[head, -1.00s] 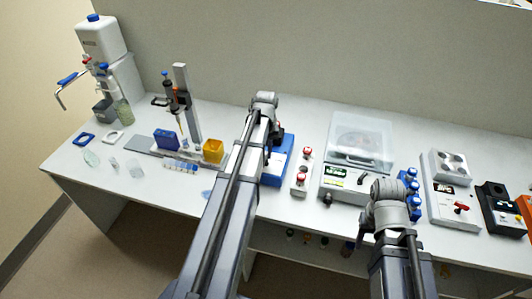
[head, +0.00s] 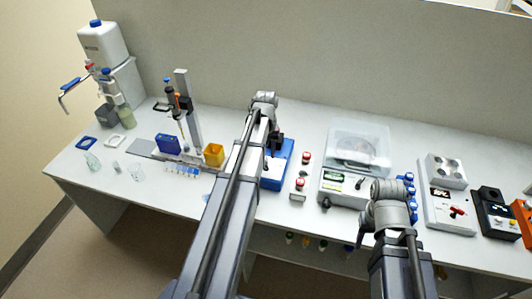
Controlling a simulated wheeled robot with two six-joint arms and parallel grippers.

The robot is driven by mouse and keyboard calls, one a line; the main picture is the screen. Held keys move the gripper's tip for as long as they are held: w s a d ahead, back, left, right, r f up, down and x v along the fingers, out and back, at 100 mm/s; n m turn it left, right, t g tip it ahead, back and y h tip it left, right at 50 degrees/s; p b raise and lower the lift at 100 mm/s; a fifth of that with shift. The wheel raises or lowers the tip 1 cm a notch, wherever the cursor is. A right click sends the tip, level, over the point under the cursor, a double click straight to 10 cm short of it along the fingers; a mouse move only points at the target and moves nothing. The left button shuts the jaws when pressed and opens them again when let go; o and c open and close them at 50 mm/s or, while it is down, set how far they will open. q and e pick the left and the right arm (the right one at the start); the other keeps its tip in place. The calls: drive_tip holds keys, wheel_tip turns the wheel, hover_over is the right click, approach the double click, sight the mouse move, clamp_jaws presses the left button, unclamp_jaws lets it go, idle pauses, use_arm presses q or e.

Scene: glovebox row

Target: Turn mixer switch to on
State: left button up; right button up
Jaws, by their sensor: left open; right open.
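A grey device (head: 437,207) with round wells on top, a dark display and a red lever switch (head: 457,212) stands at the right of the bench. A blue device (head: 273,178) stands at mid-bench, partly behind my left arm. No readable label shows which one is the mixer. My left gripper (head: 276,142) is open, small and dark, over the back of the blue device, with no object seen in it. My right gripper (head: 361,239) is open and mostly hidden by its wrist, near the bench's front edge, left of the red lever.
A clear-lidded machine (head: 359,143) stands between the two devices. Red-capped bottles (head: 300,184) and blue-capped bottles (head: 409,178) stand close to my arms. A black device (head: 492,213) is at far right. A pipette stand (head: 190,105) and yellow box (head: 213,154) stand at left.

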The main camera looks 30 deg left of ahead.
sight(266, 161)
use_arm(q)
wheel_tip(266, 161, up, 5)
drive_tip(key=p, duration=0.4)
use_arm(e)
wheel_tip(266, 161, up, 5)
drive_tip(key=shift+f, duration=0.1)
use_arm(q)
drive_tip(key=shift+f, duration=0.1)
drive_tip(key=s+d+f+m+b, duration=0.2)
drive_tip(key=s+d, duration=0.3)
drive_tip(key=d, duration=0.4)
drive_tip(key=s+d+f+m+b, duration=0.3)
drive_tip(key=s+d, duration=0.3)
drive_tip(key=d, duration=0.4)
drive_tip(key=s+d+f+m+y+b, duration=0.1)
drive_tip(key=s+d+f+m+b, duration=0.2)
drive_tip(key=d, duration=0.7)
drive_tip(key=shift+s+d+m, duration=0.25)
drive_tip(key=shift+s+m, duration=0.85)
drive_tip(key=shift+s, duration=0.05)
use_arm(e)
wheel_tip(266, 161, down, 8)
use_arm(q)
drive_tip(key=shift+a, duration=0.1)
use_arm(e)
drive_tip(key=shift+a, duration=0.1)
